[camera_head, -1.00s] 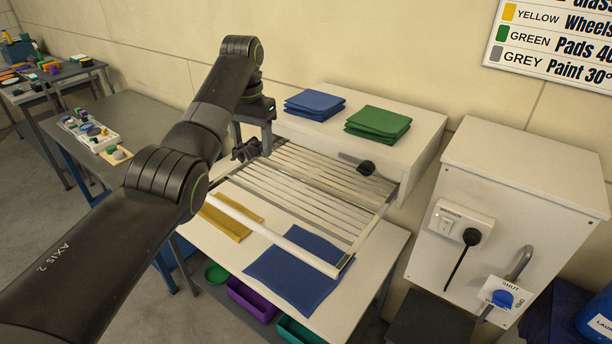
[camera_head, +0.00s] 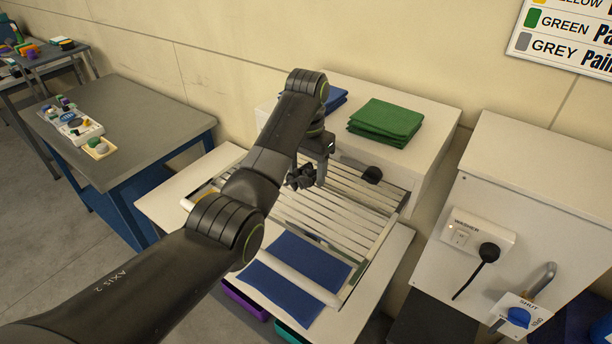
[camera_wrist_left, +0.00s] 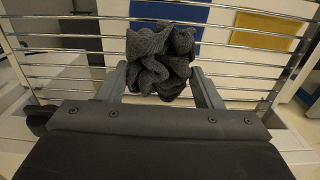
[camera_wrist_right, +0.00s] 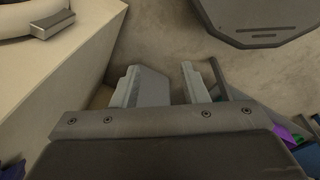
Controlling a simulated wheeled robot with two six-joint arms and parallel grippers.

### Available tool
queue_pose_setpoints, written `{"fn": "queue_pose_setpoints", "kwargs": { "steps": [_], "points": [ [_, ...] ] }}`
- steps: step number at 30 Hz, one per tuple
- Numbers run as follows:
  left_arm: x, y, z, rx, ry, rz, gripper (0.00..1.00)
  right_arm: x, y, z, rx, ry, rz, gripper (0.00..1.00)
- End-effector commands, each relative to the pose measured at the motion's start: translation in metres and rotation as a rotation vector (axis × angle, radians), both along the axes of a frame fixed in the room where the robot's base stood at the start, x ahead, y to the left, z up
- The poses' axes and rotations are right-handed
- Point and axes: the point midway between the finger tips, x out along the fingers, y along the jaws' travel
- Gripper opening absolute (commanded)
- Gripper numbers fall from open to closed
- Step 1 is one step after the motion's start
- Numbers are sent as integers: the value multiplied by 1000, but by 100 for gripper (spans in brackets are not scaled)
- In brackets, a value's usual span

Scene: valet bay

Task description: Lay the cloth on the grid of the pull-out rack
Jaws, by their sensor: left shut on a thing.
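My left gripper (camera_head: 306,178) is shut on a crumpled dark grey cloth (camera_wrist_left: 160,62). The cloth hangs bunched between the fingers in the left wrist view, and in the head view it is a small dark lump. The pull-out rack (camera_head: 345,218) is drawn out below the white cabinet, with pale parallel bars forming its grid. The gripper and cloth are above the grid, towards its back left part; whether the cloth touches the bars I cannot tell. My right gripper (camera_wrist_right: 172,88) is empty, its fingers apart, off the head view.
Folded green cloths (camera_head: 386,122) and partly hidden blue ones (camera_head: 335,98) lie on the cabinet top. Blue cloth (camera_head: 283,292) and yellow cloth (camera_wrist_left: 266,31) lie on the surface under the rack. A black knob (camera_head: 371,175) sits on the cabinet front. A washer box (camera_head: 520,205) stands at right.

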Motion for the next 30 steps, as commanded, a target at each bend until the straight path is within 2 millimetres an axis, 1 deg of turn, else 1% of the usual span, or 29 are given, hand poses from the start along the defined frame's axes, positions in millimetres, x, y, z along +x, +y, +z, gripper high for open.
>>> {"fn": "queue_pose_setpoints", "kwargs": {
  "steps": [3,6,15,16,20,21,30],
  "points": [
    [-3,0,-19,0,3,1,38,13,0,0,0,-19,4,40],
    [-5,1,-28,-1,1,1,38,18,0,1,-1,-27,5,40],
    [-4,1,-30,0,0,1,38,16,0,1,0,-24,4,40],
    [-4,1,-30,0,0,1,63,15,0,1,0,-23,4,40],
    [-4,1,-30,0,0,1,80,11,0,1,0,-18,3,40],
    [-4,1,-30,0,0,1,82,10,0,0,0,-16,2,40],
    [-4,1,-27,-1,-1,1,82,9,0,0,0,-13,2,40]
  ]
}}
